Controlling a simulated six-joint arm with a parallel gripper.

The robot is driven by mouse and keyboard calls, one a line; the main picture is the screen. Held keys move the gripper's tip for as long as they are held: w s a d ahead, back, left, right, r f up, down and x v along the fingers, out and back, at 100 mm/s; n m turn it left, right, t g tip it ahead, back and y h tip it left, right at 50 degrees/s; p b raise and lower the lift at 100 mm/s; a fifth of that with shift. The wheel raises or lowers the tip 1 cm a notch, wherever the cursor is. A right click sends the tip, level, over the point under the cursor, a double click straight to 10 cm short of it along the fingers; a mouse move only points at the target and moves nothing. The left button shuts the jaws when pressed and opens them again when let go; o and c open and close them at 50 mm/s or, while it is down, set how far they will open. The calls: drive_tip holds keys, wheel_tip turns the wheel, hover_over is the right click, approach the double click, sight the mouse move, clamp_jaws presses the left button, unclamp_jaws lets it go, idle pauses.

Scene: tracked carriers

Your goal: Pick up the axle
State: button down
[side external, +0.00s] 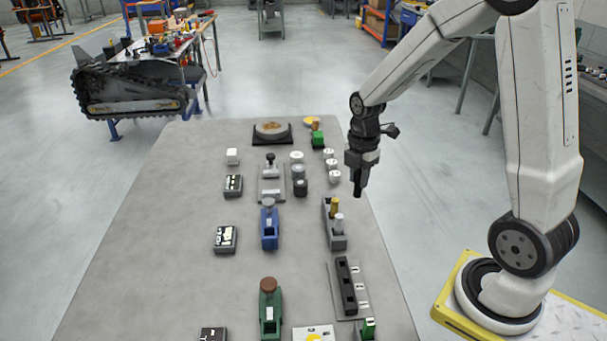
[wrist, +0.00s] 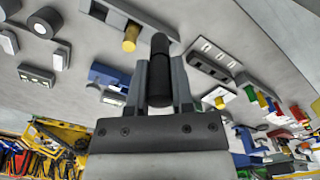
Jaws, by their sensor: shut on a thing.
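My gripper (wrist: 160,78) is shut on a short black cylinder, which I take to be the axle (wrist: 160,48). The axle stands lengthwise between the two grey fingers, and its end shows past the fingertips in the wrist view. In the side external view my gripper (side external: 360,174) points down above the table's right edge. The dark tip below it (side external: 358,188) looks like the axle, clear of the table. The fingers hide part of the axle.
On the grey table (side external: 160,230), a grey holder (side external: 331,232) with yellow and pale pegs stands near my gripper. A dark slotted rack (side external: 346,287), blue block (side external: 269,230), green block (side external: 270,310) and several white cylinders stand around. The table's left side is clear.

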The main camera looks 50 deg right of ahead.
drive_tip(key=shift+s+a+r, duration=0.2)
drive_tip(key=shift+s+r, duration=0.15)
drive_tip(key=shift+s, duration=0.4)
drive_tip(key=shift+s+a+r, duration=0.15)
drive_tip(key=shift+s+r, duration=0.2)
drive_tip(key=shift+s, duration=0.35)
drive_tip(key=shift+s+a+r, duration=0.2)
drive_tip(key=shift+s+r, duration=0.15)
drive_tip(key=shift+s, duration=0.4)
drive_tip(key=w+a+f+n, duration=0.2)
drive_tip(key=w+a, duration=0.6)
drive_tip(key=w, duration=0.1)
drive_tip(key=w+a+f+n, duration=0.2)
drive_tip(key=w+a, duration=0.5)
drive_tip(key=w, duration=0.1)
drive_tip(key=shift+w+a+f, duration=0.25)
drive_tip(key=shift+w+a, duration=0.1)
drive_tip(key=shift+f, duration=0.2)
drive_tip(key=shift+f, duration=1.8)
drive_tip(key=shift+f, duration=1.35)
idle(0.4)
